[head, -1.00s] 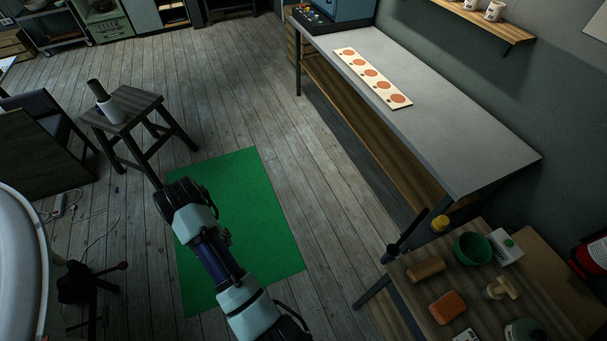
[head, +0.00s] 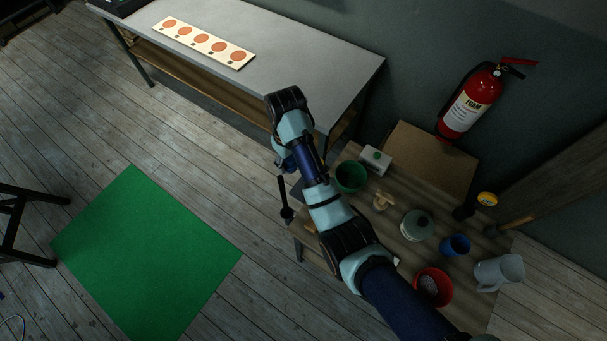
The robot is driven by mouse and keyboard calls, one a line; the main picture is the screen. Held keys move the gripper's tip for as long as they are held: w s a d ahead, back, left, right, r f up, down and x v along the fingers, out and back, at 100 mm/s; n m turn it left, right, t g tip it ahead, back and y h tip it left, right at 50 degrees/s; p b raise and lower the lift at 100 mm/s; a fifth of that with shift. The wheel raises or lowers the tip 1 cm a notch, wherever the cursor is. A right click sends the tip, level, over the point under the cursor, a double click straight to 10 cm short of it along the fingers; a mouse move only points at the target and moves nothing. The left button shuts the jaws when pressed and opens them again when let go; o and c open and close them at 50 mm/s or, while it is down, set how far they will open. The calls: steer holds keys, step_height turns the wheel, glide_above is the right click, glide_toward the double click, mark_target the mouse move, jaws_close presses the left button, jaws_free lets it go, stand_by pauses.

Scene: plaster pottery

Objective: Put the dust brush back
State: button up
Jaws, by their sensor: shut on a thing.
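My arm reaches from the lower right up to the left edge of the wooden side table (head: 404,258). My wrist is bent down at its far end, beside the corner of the grey workbench. The fingers are hidden behind my wrist, and so is anything between them. I cannot make out a dust brush for certain. A dark upright rod with a rounded lower end (head: 285,208) stands at the left corner of the side table, just below my wrist; I cannot tell what it is.
The side table holds a green bowl (head: 351,176), a white carton (head: 375,159), a pale wooden tool (head: 383,201), a lidded jar (head: 416,225), a blue cup (head: 455,246), a red bowl (head: 432,287) and a grey jug (head: 499,272). The workbench (head: 300,70) is mostly clear.

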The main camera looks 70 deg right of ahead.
steer(key=s+d, duration=0.3)
steer(key=shift+m, duration=0.3)
steer(key=shift+s+a+f+b, duration=0.15)
steer(key=shift+f+b, duration=2.15)
steer(key=shift+f, duration=2.75)
steer(key=shift+w+a+f+b, duration=0.1)
steer(key=shift+f+b, duration=2.15)
steer(key=shift+f, duration=2.75)
steer(key=shift+f, duration=0.2)
steer(key=o, duration=1.3)
steer(key=shift+r, duration=0.15)
step_height(320, 180, up, 12)
steer(key=shift+s+r+p, duration=0.1)
steer(key=shift+p, duration=1.15)
